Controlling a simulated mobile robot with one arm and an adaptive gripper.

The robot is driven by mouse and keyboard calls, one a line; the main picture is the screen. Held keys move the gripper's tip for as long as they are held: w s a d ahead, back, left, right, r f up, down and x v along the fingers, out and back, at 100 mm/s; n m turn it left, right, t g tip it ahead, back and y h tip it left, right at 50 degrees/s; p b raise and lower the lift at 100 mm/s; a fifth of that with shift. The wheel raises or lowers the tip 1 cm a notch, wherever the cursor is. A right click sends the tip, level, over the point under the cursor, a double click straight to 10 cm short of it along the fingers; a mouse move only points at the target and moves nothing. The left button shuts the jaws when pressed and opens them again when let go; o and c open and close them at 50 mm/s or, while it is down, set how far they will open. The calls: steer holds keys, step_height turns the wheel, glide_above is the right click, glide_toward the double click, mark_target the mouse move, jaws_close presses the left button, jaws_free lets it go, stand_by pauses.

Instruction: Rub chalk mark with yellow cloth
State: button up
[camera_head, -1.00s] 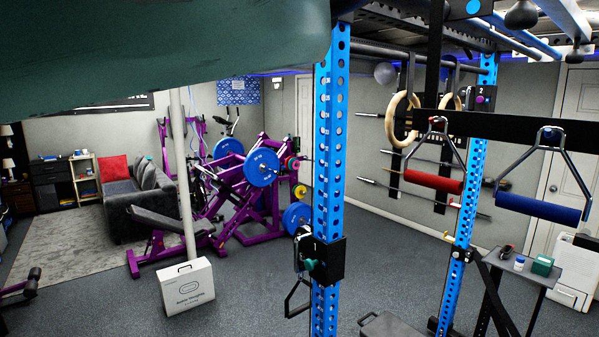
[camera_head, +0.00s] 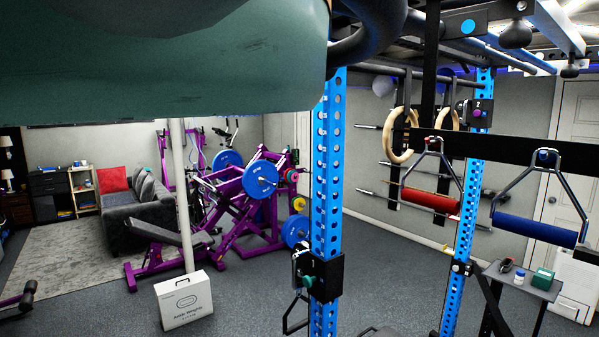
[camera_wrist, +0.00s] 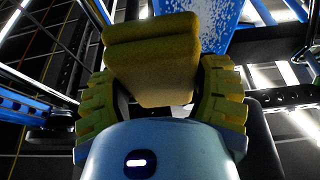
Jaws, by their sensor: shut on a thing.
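My gripper (camera_wrist: 158,84) shows only in the wrist view, with its yellow ribbed fingers on either side of the yellow cloth (camera_wrist: 150,62). It is shut on the cloth, which looks like a thick folded pad and sticks out past the fingers. Just beyond the cloth is a blue surface with white speckled patches (camera_wrist: 222,22), which look like chalk. I cannot tell whether the cloth touches it. The cloth and gripper cannot be made out in the head view.
A blue perforated rack post (camera_head: 326,170) stands close ahead, with a second post (camera_head: 463,210) to the right. A red handle (camera_head: 431,200) and a blue handle (camera_head: 535,229) hang at the right. A white box (camera_head: 184,300) stands on the floor at left.

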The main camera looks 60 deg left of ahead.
steer(key=shift+w+a+b, duration=0.15)
steer(key=shift+w+b, duration=0.3)
steer(key=shift+w, duration=0.45)
stand_by(0.5)
steer(key=a+p, duration=0.4)
steer(key=a, duration=0.4)
stand_by(0.6)
